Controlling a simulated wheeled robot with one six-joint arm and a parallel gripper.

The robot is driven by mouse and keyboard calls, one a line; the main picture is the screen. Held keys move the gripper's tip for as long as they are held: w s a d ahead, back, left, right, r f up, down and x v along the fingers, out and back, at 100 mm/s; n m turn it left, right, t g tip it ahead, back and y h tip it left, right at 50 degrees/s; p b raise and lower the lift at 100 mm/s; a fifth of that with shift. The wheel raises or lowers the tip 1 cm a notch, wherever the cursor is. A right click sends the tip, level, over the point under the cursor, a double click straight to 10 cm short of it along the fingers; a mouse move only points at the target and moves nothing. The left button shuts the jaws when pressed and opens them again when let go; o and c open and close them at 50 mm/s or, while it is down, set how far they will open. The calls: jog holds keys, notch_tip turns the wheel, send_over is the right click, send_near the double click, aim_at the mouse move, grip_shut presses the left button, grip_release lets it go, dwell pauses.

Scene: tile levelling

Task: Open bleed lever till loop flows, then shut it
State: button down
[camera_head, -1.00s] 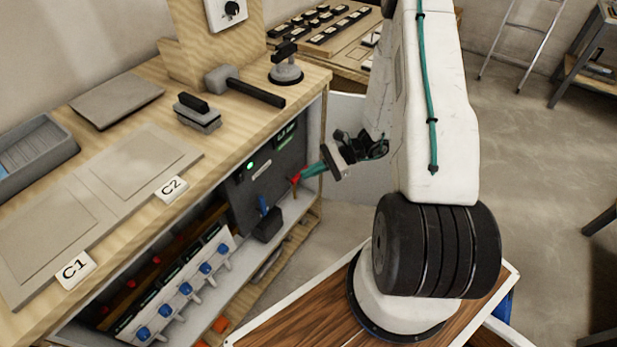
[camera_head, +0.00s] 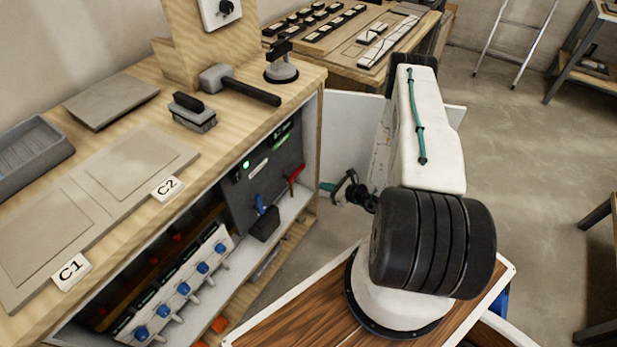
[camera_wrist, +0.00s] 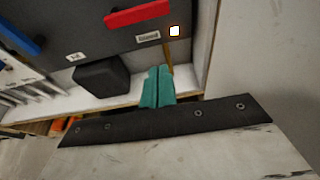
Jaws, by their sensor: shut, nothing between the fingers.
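A red lever (camera_head: 294,176) is on the dark panel (camera_head: 236,204) under the bench; it also shows at the top of the wrist view (camera_wrist: 138,16), lying nearly level. A blue lever (camera_head: 261,205) is to its left, also in the wrist view (camera_wrist: 20,36). I cannot read which is the bleed lever. My gripper (camera_head: 327,187) is right of the panel, apart from the red lever. In the wrist view its teal fingers (camera_wrist: 158,88) are together and empty, below the red lever. A small lamp (camera_wrist: 174,31) glows beside a label under that lever.
A black block (camera_wrist: 102,79) stands on the white shelf below the panel. A green light (camera_head: 246,166) is lit on the panel. Several blue-knobbed valves (camera_head: 183,288) line the lower left. The bench's pale side wall (camera_wrist: 206,42) is close right of the fingers.

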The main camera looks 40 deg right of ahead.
jog(key=w+a, duration=0.3)
jog(key=w, duration=0.5)
jog(key=shift+w+r, duration=0.35)
jog(key=shift+r, duration=0.05)
